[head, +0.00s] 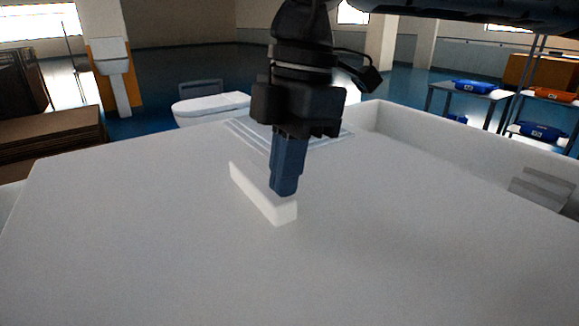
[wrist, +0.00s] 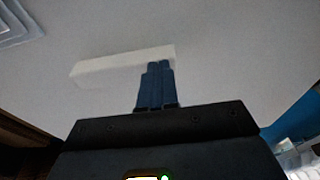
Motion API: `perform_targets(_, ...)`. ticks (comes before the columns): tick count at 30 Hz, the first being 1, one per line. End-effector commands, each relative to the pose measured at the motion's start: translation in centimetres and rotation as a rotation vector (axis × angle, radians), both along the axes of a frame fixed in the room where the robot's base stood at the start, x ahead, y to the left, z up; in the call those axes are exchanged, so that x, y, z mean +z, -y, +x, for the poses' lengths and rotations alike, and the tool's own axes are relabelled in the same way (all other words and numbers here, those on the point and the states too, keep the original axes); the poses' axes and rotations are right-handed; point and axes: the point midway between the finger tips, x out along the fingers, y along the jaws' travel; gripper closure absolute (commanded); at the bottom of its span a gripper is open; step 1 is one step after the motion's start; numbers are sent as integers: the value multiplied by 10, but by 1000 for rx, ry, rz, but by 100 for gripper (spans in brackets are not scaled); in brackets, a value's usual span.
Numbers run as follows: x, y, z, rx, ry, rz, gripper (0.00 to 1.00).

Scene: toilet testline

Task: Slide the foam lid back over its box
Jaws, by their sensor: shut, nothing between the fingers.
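The foam lid (head: 130,240) is a broad pale slab filling the foreground of the head view. A white raised bar (head: 255,195) stands on it; the bar also shows in the wrist view (wrist: 110,68). The white box (head: 480,138) shows its wall along the back right, with an uncovered strip inside it to the right of the lid. My gripper (head: 284,192) is shut and empty, pointing down close beside the bar's near end. Its blue fingers also show in the wrist view (wrist: 158,66), overlapping the bar's right end. I cannot tell whether they touch it.
A grey stepped piece (head: 543,188) shows inside the box at the right. Ridged grooves (head: 240,130) lie at the lid's back. Beyond are a white toilet (head: 210,106), brown stacked boards (head: 50,140) at left and tables with blue items (head: 475,87) at right. The lid's front is clear.

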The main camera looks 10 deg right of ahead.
Motion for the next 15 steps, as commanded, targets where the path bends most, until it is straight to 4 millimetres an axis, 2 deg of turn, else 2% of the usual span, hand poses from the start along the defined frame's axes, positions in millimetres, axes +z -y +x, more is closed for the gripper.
perform_targets(1, -7, 0, -2, 4, -9, -4, 100)
perform_targets(10, -10, 3, -1, 4, -12, -4, 100)
perform_targets(13, -11, 18, 6, 0, -10, -6, 100)
perform_targets(15, -13, 37, 13, -5, -10, -8, 100)
